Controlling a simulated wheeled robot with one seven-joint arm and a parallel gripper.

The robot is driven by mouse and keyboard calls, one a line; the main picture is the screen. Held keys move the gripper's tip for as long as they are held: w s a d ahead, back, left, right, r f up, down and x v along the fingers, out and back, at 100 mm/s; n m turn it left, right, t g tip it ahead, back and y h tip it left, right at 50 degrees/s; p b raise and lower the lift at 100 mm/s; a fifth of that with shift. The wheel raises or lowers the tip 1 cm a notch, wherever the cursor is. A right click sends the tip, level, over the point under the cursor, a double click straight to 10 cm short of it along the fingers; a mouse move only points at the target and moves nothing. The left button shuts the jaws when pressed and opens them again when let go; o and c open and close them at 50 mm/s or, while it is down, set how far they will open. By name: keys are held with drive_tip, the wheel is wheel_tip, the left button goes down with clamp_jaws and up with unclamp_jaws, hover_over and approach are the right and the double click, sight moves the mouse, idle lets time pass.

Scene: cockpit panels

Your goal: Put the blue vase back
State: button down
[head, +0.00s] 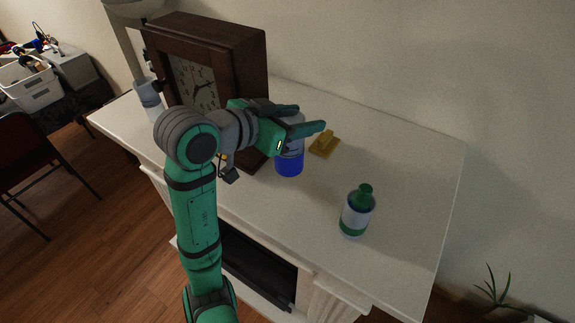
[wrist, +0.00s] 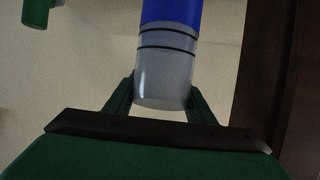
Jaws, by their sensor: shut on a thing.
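The blue vase (head: 289,164) is a cylinder with a blue lower part and a grey upper part. It is upright over the white mantel top, just right of the clock. My gripper (head: 303,129) is shut on its grey part and hides some of it. In the wrist view the vase (wrist: 166,65) shows dark rings on its grey part, between the two fingers of my gripper (wrist: 160,98). I cannot tell whether its base touches the mantel.
A dark wooden clock (head: 238,65) stands close left of the vase. A yellow object (head: 324,146) lies to the right, behind the vase. A white and green bottle (head: 356,212) stands front right. The mantel top (head: 405,165) is clear at the right.

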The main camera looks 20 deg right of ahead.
sight(299, 150)
drive_tip(key=shift+f, duration=4.65)
drive_tip(key=c, duration=0.8)
unclamp_jaws()
drive_tip(key=v, duration=1.2)
drive_tip(key=shift+d, duration=0.15)
